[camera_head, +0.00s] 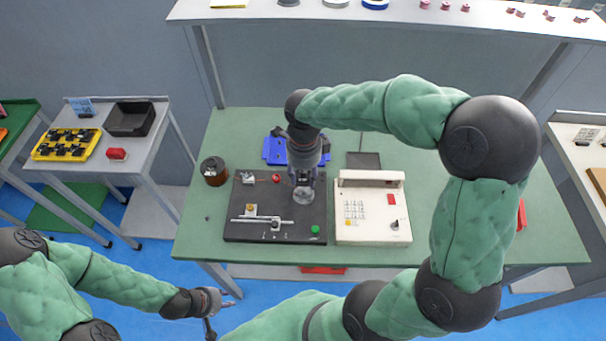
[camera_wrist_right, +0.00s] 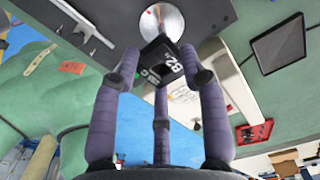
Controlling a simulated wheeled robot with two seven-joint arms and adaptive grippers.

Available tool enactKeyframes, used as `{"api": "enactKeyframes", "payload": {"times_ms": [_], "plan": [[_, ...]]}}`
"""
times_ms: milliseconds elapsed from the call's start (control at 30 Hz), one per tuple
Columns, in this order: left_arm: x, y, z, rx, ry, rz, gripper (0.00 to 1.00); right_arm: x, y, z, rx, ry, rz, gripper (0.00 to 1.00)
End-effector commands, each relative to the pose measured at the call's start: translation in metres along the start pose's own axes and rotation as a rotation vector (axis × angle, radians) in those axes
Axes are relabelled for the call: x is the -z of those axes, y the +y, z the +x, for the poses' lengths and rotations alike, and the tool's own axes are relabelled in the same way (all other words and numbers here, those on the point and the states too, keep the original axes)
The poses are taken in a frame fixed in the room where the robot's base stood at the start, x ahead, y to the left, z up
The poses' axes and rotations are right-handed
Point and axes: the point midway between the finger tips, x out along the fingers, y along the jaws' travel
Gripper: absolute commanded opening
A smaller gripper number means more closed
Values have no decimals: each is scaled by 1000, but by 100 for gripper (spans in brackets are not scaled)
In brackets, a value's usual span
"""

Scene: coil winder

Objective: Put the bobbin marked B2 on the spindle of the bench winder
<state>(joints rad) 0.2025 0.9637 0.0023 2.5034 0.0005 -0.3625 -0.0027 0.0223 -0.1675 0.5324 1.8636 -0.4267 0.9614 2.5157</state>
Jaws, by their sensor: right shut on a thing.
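The bench winder is a dark flat unit (camera_head: 240,225) on the green table, with a guide rod, a green button and a red knob. A round silver disc (camera_head: 304,196) shows at its right part, directly under my right gripper (camera_head: 303,183). The disc also shows in the right wrist view (camera_wrist_right: 172,20). The bobbin appears at or just over the disc; the spindle is hidden. My left gripper (camera_head: 222,308) looks open and empty, low at the front left.
A cream control box (camera_head: 372,222) stands right beside the winder. A brown wire spool (camera_head: 214,171) is at its left and a blue tray (camera_head: 275,150) behind it. A side table at left holds a yellow tray (camera_head: 67,144) and a black bin (camera_head: 131,119).

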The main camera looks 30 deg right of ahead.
Motion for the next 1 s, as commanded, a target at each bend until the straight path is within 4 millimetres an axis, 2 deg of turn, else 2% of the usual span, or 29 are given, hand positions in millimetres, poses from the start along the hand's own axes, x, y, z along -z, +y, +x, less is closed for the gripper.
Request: {"api": "enactKeyframes", "payload": {"times_ms": [533,1000], "plan": [[1,-11,31,0,0,0,31,0,0,44,-1,1,-1,30],[1,-12,33,0,0,0,31,0,0,48,-1,1,-1,30]]}}
